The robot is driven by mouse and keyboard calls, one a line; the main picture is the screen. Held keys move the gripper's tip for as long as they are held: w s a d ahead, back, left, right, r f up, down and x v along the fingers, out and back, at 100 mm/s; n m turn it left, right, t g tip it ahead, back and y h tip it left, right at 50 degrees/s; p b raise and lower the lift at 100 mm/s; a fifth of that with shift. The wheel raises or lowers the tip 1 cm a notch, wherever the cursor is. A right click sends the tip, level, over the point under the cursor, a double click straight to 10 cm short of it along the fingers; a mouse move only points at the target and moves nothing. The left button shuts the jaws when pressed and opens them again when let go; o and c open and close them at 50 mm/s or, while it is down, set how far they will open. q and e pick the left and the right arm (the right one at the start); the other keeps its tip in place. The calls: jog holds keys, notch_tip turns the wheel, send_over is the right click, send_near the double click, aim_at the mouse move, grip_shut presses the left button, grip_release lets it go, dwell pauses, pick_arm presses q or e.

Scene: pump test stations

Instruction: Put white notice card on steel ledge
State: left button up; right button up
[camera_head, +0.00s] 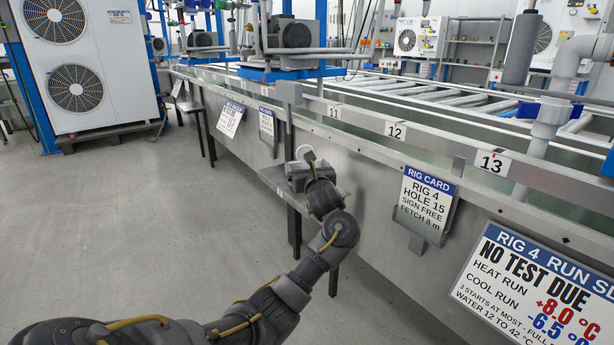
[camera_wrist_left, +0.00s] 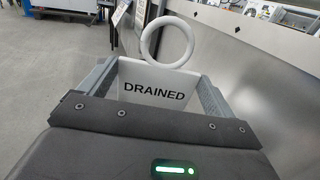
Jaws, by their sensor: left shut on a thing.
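My left gripper (camera_head: 306,165) is shut on the white notice card (camera_wrist_left: 155,92), seen in the left wrist view. The card is white, reads DRAINED and has a white ring at its top. It stands between the two grey fingers. In the head view the arm hides most of the card, and a pale ring shows at the gripper. A narrow steel ledge (camera_head: 272,178) on dark legs stands against the rig's side, beside and partly behind my gripper. I cannot tell whether the card touches it. My right gripper is not in view.
The long steel rig (camera_head: 370,165) runs along the right, with numbered holes 11 to 13. A rig card (camera_head: 427,200) and a larger run sign (camera_head: 535,290) hang on its side. The grey floor (camera_head: 130,220) at left is clear.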

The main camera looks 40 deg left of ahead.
pick_arm(q)
jog(key=shift+f, duration=0.15)
jog(key=shift+f, duration=0.15)
jog(key=o, duration=0.7)
